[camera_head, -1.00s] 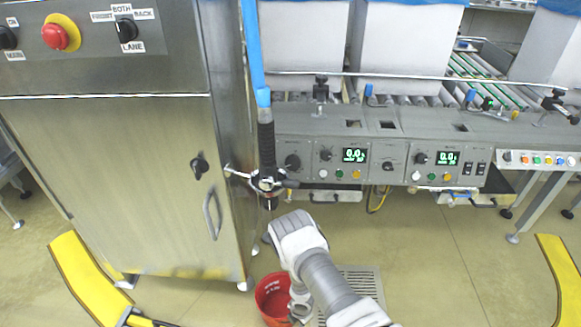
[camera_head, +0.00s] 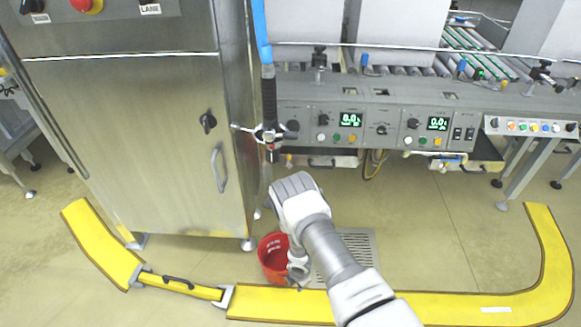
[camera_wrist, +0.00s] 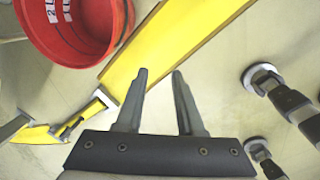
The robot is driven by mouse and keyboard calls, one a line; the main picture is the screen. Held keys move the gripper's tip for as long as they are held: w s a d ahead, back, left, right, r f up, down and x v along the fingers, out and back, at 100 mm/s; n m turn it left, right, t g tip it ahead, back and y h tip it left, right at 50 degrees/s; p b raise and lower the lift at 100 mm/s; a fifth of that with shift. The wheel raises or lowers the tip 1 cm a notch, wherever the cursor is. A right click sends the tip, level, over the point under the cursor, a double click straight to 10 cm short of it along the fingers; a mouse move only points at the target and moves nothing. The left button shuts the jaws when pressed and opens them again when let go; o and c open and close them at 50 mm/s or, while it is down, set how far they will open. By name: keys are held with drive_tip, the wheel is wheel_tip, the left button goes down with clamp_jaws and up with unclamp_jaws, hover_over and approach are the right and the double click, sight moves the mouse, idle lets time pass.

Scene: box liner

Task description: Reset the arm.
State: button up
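My arm reaches forward and down from the bottom of the head view, with the wrist bent toward the floor. My gripper (camera_head: 299,277) is small there, beside the red bucket (camera_head: 272,258) and partly hidden by my arm. In the wrist view my gripper (camera_wrist: 160,75) shows two grey fingers apart with nothing between them. The red bucket (camera_wrist: 112,22) also shows at the upper left of that view, apart from the fingers.
A yellow floor barrier (camera_head: 270,304) curves around the floor, with a hinged piece (camera_head: 180,285) at left. A steel cabinet (camera_head: 130,150) stands at left. A control panel (camera_head: 380,125) fronts the roller conveyor. A floor grate (camera_head: 345,255) lies behind my arm. Open floor lies at right.

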drive_tip(key=w+r+m+t, duration=0.1)
drive_tip(key=w+r+m, duration=0.2)
drive_tip(key=w+r, duration=0.6)
drive_tip(key=w+d+r+m+t+h, duration=0.1)
drive_tip(key=d+r+m, duration=0.15)
drive_tip(key=r, duration=0.75)
drive_tip(key=w+d+r+m, duration=0.1)
drive_tip(key=d+r+m, duration=0.15)
drive_tip(key=r, duration=0.85)
drive_tip(key=w+d+r+m+t+h, duration=0.1)
drive_tip(key=d+r+m, duration=0.15)
drive_tip(key=r, duration=0.75)
drive_tip(key=s+d+r+m, duration=0.2)
drive_tip(key=s+r+m, duration=0.3)
drive_tip(key=r, duration=0.6)
drive_tip(key=s+d+r+m, duration=0.2)
drive_tip(key=s+r+m, duration=0.2)
drive_tip(key=s+r, duration=0.45)
drive_tip(key=s+r+m+t+y, duration=0.1)
drive_tip(key=s+r+m, duration=0.25)
drive_tip(key=s, duration=0.55)
drive_tip(key=s+r+m+y, duration=0.1)
drive_tip(key=s+r+m, duration=0.25)
drive_tip(key=s, duration=0.55)
wheel_tip(320, 180, up, 25)
drive_tip(key=n+p, duration=0.1)
drive_tip(key=p, duration=2.3)
drive_tip(key=shift+w+d, duration=0.2)
drive_tip(key=shift+w, duration=0.15)
